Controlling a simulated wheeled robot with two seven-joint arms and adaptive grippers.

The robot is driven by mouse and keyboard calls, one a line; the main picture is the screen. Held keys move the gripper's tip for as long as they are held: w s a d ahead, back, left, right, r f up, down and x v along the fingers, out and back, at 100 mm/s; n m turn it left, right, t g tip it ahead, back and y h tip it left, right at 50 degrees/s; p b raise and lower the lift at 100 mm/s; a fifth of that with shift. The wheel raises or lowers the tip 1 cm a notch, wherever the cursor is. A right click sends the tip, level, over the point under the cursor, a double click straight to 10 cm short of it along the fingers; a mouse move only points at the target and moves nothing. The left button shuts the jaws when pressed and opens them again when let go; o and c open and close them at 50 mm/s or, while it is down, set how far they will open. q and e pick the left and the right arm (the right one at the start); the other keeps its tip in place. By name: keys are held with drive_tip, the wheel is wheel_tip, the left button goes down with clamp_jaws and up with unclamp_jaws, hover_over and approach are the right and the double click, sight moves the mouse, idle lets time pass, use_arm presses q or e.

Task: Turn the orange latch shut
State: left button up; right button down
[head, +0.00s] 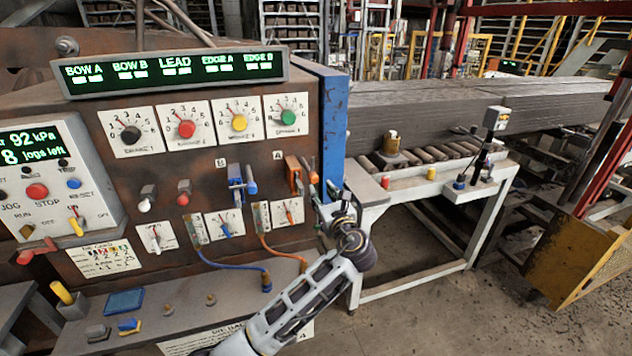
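The orange latch (293,175), beside the label A, is mounted on the brown panel near its right edge. Its orange handle sticks out to the right. My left gripper (323,190) is just below and right of the latch handle, close to the blue edge of the panel. Its fingers look spread apart, with nothing seen between them. I cannot tell whether a fingertip touches the handle. My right gripper is not in view.
A blue latch (238,183) labelled B sits left of the orange one. Gauges and an orange cable (280,250) lie below. The blue panel edge (334,125) stands close to my gripper. A roller bench (420,175) with a long grey block is at right.

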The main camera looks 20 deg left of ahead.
sight(315, 181)
use_arm(q)
drive_tip(key=x, duration=0.4)
drive_tip(key=shift+w+a+p, duration=0.2)
drive_tip(key=shift+p, duration=0.2)
drive_tip(key=shift+x, duration=0.9)
drive_tip(key=shift+w, duration=0.1)
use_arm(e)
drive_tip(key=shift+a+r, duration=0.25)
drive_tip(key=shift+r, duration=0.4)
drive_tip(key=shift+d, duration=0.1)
use_arm(q)
drive_tip(key=c, duration=0.7)
drive_tip(key=shift+c, duration=0.2)
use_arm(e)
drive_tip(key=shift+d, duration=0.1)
